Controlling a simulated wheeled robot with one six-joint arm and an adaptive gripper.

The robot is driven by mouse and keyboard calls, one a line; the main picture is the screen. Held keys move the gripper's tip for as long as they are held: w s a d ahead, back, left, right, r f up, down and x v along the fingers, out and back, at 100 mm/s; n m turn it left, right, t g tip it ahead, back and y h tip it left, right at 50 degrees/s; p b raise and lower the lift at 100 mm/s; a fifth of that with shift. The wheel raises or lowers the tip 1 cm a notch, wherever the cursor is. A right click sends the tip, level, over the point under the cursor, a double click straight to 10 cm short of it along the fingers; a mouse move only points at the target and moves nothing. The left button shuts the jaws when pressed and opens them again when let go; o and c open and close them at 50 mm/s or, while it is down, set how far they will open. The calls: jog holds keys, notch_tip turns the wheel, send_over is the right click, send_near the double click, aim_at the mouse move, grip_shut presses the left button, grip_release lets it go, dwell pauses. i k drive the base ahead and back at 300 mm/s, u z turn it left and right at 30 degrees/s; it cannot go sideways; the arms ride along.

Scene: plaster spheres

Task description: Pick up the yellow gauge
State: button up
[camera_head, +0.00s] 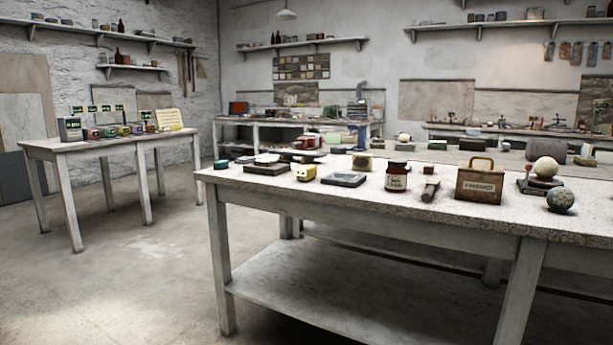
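A small yellow object (305,173) with a pale or dark-marked front sits near the front edge of the near table (400,216), towards its left end. It looks like the yellow gauge, but it is too small to read. Another small yellowish item (125,130) stands in a row of coloured items on the left table (75,148); I cannot tell what it is. My gripper is not in view.
Near the yellow object are a dark tray (343,180), a flat dark slab (267,168) and a red-brown jar (397,178). Open floor (140,260) lies between the tables.

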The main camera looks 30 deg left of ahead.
aim_at(308, 172)
jog(key=u, duration=1.45)
jog(key=i, duration=1.8)
jog(key=z, duration=0.55)
